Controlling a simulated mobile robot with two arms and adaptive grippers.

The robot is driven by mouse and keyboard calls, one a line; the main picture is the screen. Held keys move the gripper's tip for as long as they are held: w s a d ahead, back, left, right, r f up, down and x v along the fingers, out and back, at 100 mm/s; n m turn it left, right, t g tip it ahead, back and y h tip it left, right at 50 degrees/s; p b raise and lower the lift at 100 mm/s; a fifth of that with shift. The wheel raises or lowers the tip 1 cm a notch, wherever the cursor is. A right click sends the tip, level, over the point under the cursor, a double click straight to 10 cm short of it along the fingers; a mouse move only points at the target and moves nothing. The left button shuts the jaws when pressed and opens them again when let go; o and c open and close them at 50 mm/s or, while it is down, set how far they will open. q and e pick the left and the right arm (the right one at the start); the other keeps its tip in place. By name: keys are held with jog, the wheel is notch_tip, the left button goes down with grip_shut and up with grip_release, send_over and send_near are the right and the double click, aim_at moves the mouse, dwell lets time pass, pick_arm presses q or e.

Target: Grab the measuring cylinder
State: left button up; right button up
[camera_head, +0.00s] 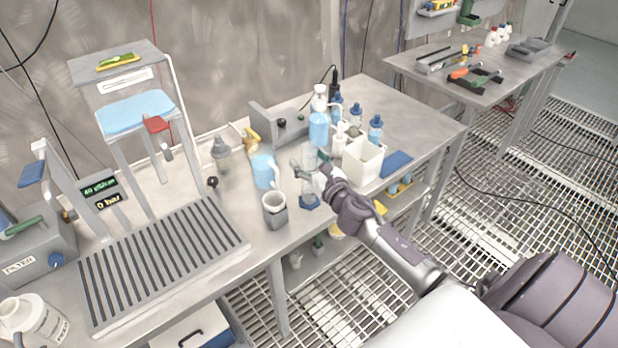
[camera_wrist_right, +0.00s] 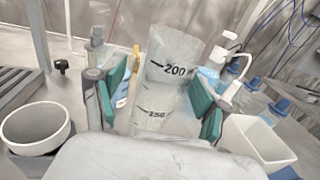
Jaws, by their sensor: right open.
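The measuring cylinder (camera_head: 309,184) is clear and upright on the steel table, with a blue base; my right gripper partly covers it in the head view. My right gripper (camera_head: 310,162) is open at the cylinder's upper part. In the right wrist view the cylinder (camera_wrist_right: 172,75), with marks 200 and 150, stands between the two green-padded fingers. A gap shows at the left finger; I cannot tell whether the right finger touches it. The cylinder's lower part is hidden there by my gripper body. My left gripper is not in view.
A grey cup (camera_head: 275,212) and a light blue jug (camera_head: 264,172) stand left of the cylinder. A white square container (camera_head: 362,164) stands close on the right. Blue-capped bottles (camera_head: 355,114) stand behind it. A slatted drain rack (camera_head: 160,262) fills the table's left part.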

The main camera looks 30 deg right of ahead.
jog(key=shift+s, duration=0.1)
grip_shut()
jog(key=shift+r, duration=0.15)
